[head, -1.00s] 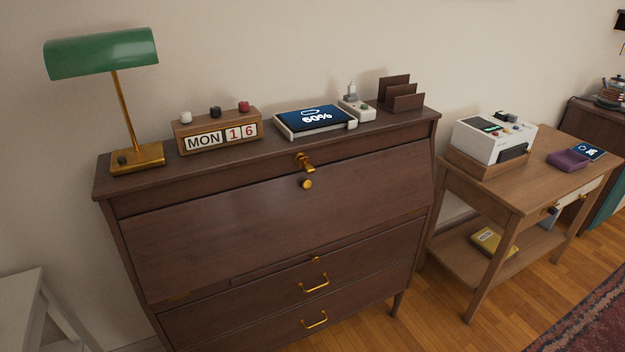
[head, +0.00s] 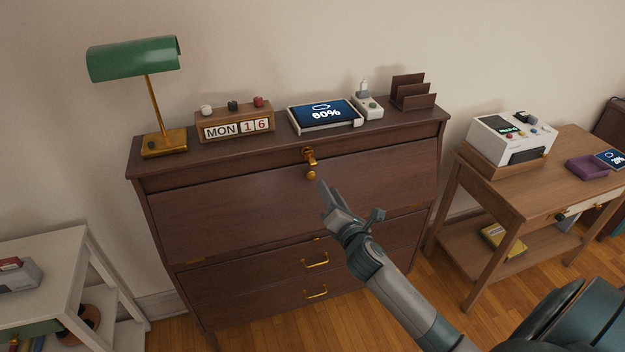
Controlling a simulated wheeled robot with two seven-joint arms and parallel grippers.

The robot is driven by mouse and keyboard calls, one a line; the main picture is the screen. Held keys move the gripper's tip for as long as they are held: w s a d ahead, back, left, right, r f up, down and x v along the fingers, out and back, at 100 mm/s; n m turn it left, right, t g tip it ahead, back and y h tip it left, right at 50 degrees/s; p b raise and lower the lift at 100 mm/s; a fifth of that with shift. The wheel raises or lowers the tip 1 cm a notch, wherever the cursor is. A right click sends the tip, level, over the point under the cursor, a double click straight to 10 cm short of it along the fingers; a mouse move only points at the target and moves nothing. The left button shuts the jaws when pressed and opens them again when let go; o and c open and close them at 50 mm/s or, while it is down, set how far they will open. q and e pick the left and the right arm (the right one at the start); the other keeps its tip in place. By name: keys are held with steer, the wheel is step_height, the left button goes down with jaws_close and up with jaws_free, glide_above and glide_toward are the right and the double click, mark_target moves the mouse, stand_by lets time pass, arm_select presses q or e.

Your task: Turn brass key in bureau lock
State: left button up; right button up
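The brown wooden bureau (head: 225,212) stands against the wall with its sloped front panel closed. The brass key (head: 310,156) is in the lock at the top middle of the bureau front. A round brass knob (head: 311,175) sits just below it on the panel. My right gripper (head: 325,187) points up and left in front of the panel, below and slightly right of the knob. It appears apart from the key and knob and holds nothing that I can see. Its finger gap is not clear at this angle. My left gripper is not in view.
On the bureau top stand a green lamp (head: 134,60), a calendar block (head: 236,127), a tablet (head: 325,115), a small white device (head: 367,106) and a letter rack (head: 412,92). A wooden side table (head: 500,185) is at right, a white table (head: 45,250) at left.

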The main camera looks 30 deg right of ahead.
mark_target(315, 165)
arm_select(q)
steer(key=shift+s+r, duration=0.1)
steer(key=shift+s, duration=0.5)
arm_select(e)
steer(key=shift+w+a+r+n, duration=0.15)
steer(key=shift+w+r, duration=0.05)
steer(key=shift+r, duration=0.3)
steer(key=shift+w+a+r+n, duration=0.1)
steer(key=shift+w+r+n, duration=0.05)
steer(key=shift+r, duration=0.35)
